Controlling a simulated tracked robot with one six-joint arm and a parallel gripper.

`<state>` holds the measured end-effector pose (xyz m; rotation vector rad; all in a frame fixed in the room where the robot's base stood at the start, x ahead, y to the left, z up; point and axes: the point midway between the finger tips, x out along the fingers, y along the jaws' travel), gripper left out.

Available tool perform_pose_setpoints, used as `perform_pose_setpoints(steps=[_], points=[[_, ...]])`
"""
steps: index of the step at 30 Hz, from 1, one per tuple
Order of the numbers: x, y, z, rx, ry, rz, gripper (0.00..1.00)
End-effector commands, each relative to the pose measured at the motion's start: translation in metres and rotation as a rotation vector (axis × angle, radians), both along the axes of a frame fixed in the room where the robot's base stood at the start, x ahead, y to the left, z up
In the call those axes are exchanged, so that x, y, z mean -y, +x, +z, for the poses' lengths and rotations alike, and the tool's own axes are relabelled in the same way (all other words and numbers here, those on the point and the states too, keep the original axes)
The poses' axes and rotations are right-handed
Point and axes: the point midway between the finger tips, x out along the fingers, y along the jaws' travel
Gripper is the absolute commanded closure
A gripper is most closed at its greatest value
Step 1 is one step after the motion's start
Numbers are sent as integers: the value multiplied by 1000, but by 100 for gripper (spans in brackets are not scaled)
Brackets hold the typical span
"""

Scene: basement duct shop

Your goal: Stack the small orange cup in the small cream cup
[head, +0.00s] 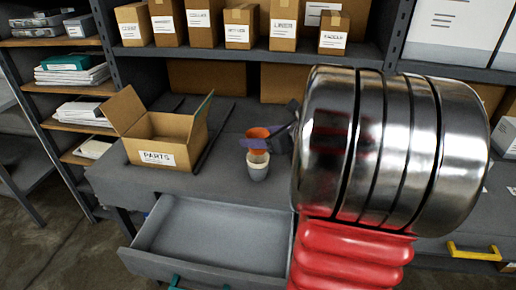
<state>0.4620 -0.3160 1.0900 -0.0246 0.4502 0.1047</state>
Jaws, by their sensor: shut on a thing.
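The small orange cup (258,132) is in my gripper (254,143), whose purple finger crosses its side. My gripper is shut on the cup and comes in from the right. The small cream cup (257,170) stands upright on the grey worktop (222,180), right below the orange cup in the picture. The orange cup's lower part shows just over the cream cup's rim. I cannot tell whether it is above the rim or slightly inside it. My arm hides the worktop to the right.
An open cardboard box marked PARTS (165,138) stands left of the cups. An empty grey drawer (212,235) is pulled out in front. A shelf of small cartons (240,27) runs behind. Worktop between the box and cups looks mostly clear.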

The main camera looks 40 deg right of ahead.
Motion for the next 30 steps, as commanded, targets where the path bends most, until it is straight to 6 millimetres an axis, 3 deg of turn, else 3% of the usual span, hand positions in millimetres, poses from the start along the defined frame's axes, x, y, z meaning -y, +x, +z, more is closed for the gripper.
perform_pose_setpoints(steps=[10, 19, 30], points=[[-1, 0, -3, 0, 2, 0, 66], [-1, 0, -36, -1, 3, 0, 66], [-1, 1, -39, 0, 1, 2, 66]])
